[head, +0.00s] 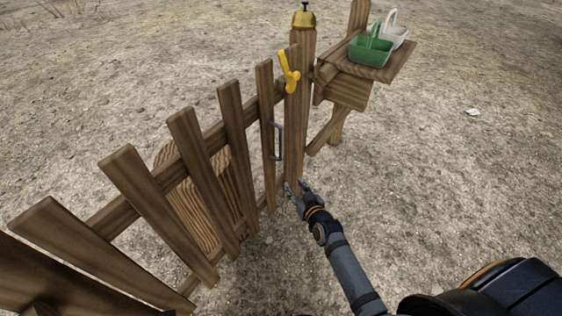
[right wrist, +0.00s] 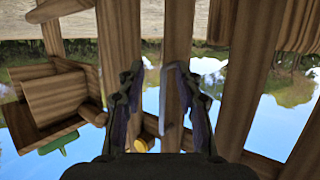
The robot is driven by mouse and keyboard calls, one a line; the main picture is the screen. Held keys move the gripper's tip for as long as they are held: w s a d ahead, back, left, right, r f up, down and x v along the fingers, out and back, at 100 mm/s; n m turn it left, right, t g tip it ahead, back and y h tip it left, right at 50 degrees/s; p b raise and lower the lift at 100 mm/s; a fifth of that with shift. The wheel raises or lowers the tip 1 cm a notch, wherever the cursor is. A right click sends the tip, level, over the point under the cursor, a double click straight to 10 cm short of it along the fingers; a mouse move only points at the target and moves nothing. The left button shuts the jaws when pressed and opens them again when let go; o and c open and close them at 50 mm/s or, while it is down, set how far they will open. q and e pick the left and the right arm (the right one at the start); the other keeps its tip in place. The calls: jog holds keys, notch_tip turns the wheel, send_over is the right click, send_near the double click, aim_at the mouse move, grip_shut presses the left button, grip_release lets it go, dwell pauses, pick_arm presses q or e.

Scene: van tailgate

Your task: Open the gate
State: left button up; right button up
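The wooden picket gate (head: 228,120) stands across the left and middle of the head view and looks shut against its post (head: 297,110). A grey bar handle (head: 277,141) is on the picket nearest the post. A yellow latch lever (head: 289,72) sits above it, near the post top. My right gripper (head: 297,188) is open and empty, low by the post, below and right of the handle. In the right wrist view its fingers (right wrist: 154,72) are spread, with the handle (right wrist: 164,102) beyond them. My left gripper is out of view.
A brass bell (head: 304,19) tops the post. Right of it, a wooden shelf (head: 400,62) holds a green basket (head: 370,52) and a white basket (head: 395,33). A wooden panel (head: 190,205) shows behind the pickets. The gravel ground at right is mostly clear.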

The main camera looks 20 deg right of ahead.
aim_at(281, 145)
notch_tip(281, 145, up, 10)
jog(key=w+t+b, duration=0.2)
jog(key=t+b, duration=0.1)
jog(key=w, duration=0.3)
jog(key=w+a+b, duration=0.1)
jog(key=w, duration=0.6)
jog(key=shift+w+a+f+b, duration=0.15)
jog(key=shift+w+a+b, duration=0.1)
jog(key=shift+a+b, duration=0.05)
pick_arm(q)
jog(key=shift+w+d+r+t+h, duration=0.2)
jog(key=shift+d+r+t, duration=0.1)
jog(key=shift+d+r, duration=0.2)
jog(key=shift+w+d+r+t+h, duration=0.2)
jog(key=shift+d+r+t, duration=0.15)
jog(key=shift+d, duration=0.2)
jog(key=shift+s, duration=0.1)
pick_arm(e)
grip_shut()
